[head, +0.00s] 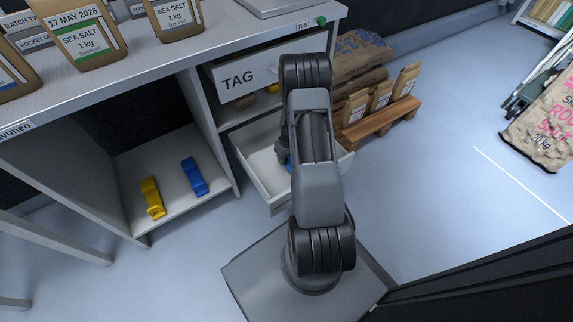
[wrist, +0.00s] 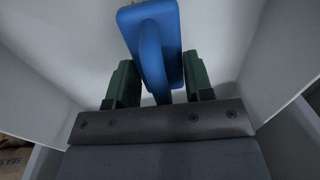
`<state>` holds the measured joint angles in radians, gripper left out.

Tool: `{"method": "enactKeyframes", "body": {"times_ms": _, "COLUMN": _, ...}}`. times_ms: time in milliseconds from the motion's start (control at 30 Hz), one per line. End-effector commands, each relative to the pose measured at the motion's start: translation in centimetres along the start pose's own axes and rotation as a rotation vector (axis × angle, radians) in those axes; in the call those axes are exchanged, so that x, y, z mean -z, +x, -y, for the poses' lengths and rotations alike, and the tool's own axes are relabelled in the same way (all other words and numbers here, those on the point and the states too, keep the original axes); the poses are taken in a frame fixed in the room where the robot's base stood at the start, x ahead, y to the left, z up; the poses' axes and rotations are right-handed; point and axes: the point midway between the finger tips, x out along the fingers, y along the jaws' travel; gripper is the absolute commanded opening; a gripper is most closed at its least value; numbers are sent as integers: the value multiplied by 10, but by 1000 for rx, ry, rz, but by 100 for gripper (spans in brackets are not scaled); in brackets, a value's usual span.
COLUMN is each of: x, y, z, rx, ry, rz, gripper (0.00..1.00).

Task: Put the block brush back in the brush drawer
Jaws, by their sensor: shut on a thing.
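The block brush (wrist: 152,42) is blue with a raised handle and shows at the top middle of the wrist view. My gripper (wrist: 160,78) is shut on its handle, with one green finger on each side. The open brush drawer (head: 258,176) is white and sits low under the bench; its pale walls surround the brush in the wrist view. In the head view my arm hides most of the gripper and brush, and only a bit of blue shows inside the drawer. I cannot tell whether the brush touches the drawer floor.
A yellow piece (head: 152,197) and a blue piece (head: 195,176) lie on the lower shelf to the left. The TAG drawer (head: 238,80) is above the open drawer. A wooden pallet (head: 385,122) with paper bags stands to the right.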

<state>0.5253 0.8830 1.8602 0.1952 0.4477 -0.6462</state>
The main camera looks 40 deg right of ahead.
Motion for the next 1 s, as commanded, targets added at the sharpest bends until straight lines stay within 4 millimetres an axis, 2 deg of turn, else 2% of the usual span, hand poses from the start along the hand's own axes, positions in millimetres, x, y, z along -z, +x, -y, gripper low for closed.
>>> {"method": "enactKeyframes", "body": {"times_ms": 333, "x": 0, "y": 37, "z": -3, "rx": 1, "ry": 0, "rz": 1, "gripper": 19}}
{"method": "enactKeyframes", "body": {"times_ms": 733, "x": 0, "y": 41, "z": -4, "rx": 0, "ry": 0, "rz": 0, "gripper": 19}}
{"method": "enactKeyframes", "body": {"times_ms": 767, "x": 0, "y": 40, "z": -4, "rx": 0, "ry": 0, "rz": -1, "gripper": 49}}
{"method": "enactKeyframes", "body": {"times_ms": 1000, "x": 0, "y": 39, "z": -4, "rx": 0, "ry": 0, "rz": 0, "gripper": 72}}
